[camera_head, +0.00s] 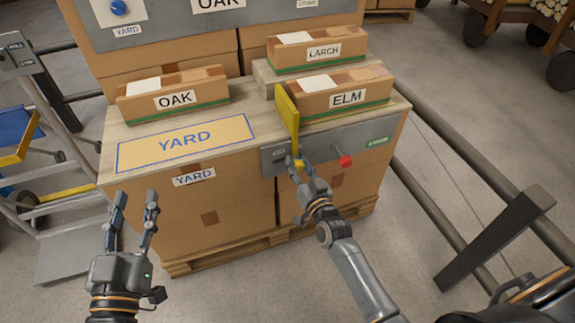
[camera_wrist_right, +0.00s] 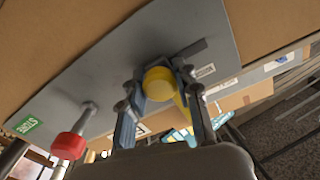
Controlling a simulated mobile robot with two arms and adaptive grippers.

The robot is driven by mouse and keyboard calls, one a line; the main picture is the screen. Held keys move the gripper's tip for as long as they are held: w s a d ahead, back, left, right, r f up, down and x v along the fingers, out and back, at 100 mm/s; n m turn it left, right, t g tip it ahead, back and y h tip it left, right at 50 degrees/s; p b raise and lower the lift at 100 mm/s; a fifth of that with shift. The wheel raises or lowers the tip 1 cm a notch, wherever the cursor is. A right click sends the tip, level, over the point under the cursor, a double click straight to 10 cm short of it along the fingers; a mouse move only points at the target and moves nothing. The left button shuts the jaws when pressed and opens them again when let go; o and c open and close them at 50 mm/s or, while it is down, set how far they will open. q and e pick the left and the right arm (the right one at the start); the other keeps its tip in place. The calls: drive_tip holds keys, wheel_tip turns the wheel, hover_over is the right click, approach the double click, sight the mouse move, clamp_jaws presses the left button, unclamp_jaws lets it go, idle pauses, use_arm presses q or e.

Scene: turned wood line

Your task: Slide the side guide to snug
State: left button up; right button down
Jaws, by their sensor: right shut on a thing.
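The side guide (camera_head: 287,107) is a yellow upright plate on the table top, at the left end of the ELM box (camera_head: 331,94). In the head view I cannot tell whether it touches the box. Its yellow round knob (camera_wrist_right: 159,82) is on the grey front panel in the right wrist view. My right gripper (camera_head: 299,167) is shut on this knob, with a finger on each side of it in the right wrist view (camera_wrist_right: 158,95). My left gripper (camera_head: 136,205) is open and empty in front of the table, away from the guide.
A red knob (camera_head: 345,161) sticks out of the grey panel (camera_head: 372,142), right of my right gripper. An OAK box (camera_head: 174,95) and a LARCH box (camera_head: 316,48) stand on the table. The YARD area (camera_head: 186,142) is empty. A cart (camera_head: 50,150) stands at the left.

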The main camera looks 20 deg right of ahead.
use_arm(q)
drive_tip(key=shift+a+f+g, duration=0.15)
drive_tip(key=shift+f+g, duration=0.35)
drive_tip(key=shift+f, duration=0.2)
use_arm(e)
drive_tip(key=shift+d, duration=0.55)
drive_tip(key=c, duration=1)
unclamp_jaws()
drive_tip(key=shift+d, duration=0.1)
drive_tip(key=shift+s, duration=0.1)
drive_tip(key=shift+s, duration=0.4)
drive_tip(key=s, duration=1.1)
drive_tip(key=shift+d, duration=0.2)
